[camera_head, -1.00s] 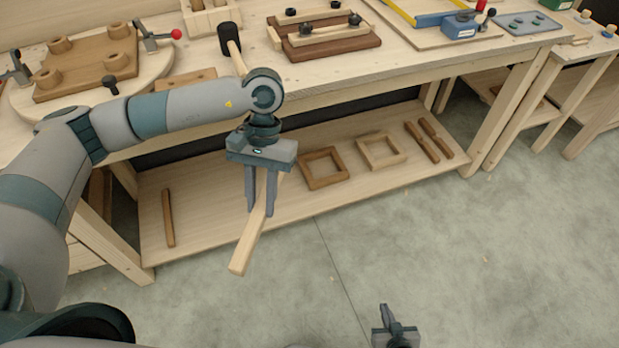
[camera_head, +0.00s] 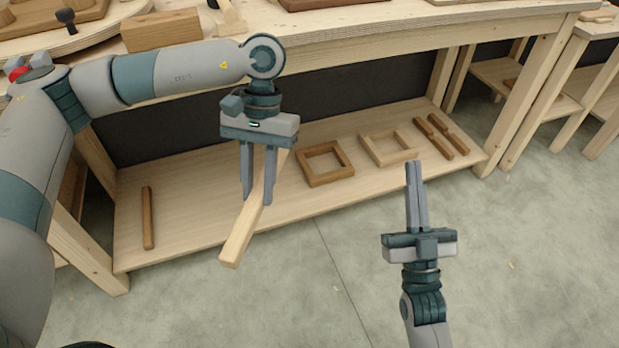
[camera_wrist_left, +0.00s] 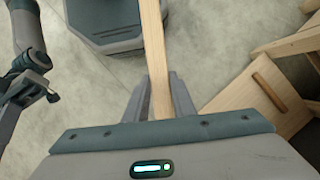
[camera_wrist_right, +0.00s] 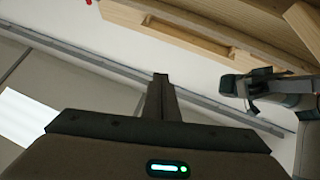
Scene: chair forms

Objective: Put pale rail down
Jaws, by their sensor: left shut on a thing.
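The pale rail (camera_head: 240,234) is a light wooden bar held in my left gripper (camera_head: 257,200), which is shut on it. The rail slants, its near end low and toward the front edge of the lower shelf. Its far end is hidden behind the gripper. In the left wrist view the rail (camera_wrist_left: 154,45) runs up between the fingers (camera_wrist_left: 159,90). My right gripper (camera_head: 414,165) is shut and empty, fingers pointing up in the picture, in front of the shelf. It also shows shut in the right wrist view (camera_wrist_right: 160,80).
The lower shelf (camera_head: 190,225) carries a dark rail (camera_head: 148,217) at left, a brown square frame (camera_head: 326,180), a paler square frame (camera_head: 411,154) and two brown bars (camera_head: 441,136) at right. Shelf between dark rail and brown frame looks clear. The bench top (camera_head: 400,40) overhangs.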

